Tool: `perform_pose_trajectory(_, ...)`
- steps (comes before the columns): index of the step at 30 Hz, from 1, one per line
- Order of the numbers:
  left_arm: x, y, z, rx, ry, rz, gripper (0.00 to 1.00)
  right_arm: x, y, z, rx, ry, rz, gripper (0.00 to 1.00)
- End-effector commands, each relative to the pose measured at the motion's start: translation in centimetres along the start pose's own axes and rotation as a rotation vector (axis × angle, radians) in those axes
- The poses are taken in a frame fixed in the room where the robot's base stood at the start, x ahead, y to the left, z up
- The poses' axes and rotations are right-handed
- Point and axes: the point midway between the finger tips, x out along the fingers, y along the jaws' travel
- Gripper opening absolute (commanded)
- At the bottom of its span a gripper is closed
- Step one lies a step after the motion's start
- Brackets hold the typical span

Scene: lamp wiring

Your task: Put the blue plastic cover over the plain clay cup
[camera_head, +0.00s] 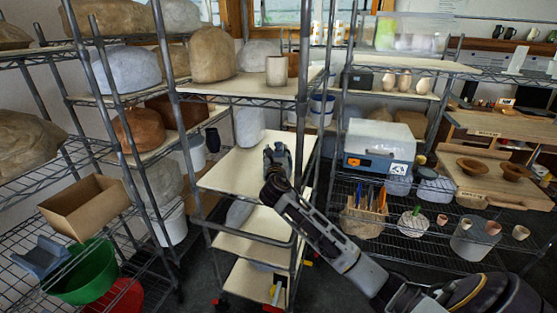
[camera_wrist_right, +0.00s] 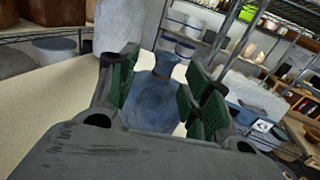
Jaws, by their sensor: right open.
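The blue plastic cover (camera_wrist_right: 155,103) appears as a crumpled blue shape between my right fingers in the right wrist view, narrower at its far end. In the head view my right gripper hides it. My right gripper (camera_head: 277,156) is open over the pale middle shelf of the rack; its green-padded fingers show in the wrist view (camera_wrist_right: 160,88), one on each side of the cover. A plain pale clay cup (camera_head: 277,70) stands upright on the shelf above. A reddish-brown cup (camera_head: 293,64) stands beside it, partly behind a post. My left gripper is out of view.
A tall whitish block (camera_head: 249,126) stands on the middle shelf (camera_head: 225,176), left of my gripper. Metal rack posts (camera_head: 303,100) stand close on the right. A large brown stone-like lump (camera_head: 212,55) sits left of the cups on the upper shelf (camera_head: 225,84).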

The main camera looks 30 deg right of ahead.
Motion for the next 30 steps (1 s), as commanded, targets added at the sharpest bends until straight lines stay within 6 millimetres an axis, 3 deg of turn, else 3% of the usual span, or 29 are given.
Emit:
perform_pose_trajectory(6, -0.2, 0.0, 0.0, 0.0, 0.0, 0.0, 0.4, 1.2, 0.0, 0.0, 0.001, 0.001, -0.001, 0.49)
perform_pose_trajectory(20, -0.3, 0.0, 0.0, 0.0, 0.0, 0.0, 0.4, 1.4, -0.1, 0.1, 0.001, 0.001, 0.0, 0.49)
perform_pose_trajectory(30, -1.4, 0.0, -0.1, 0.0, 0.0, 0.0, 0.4, 4.0, -0.7, 0.5, 0.002, 0.001, -0.001, 0.49)
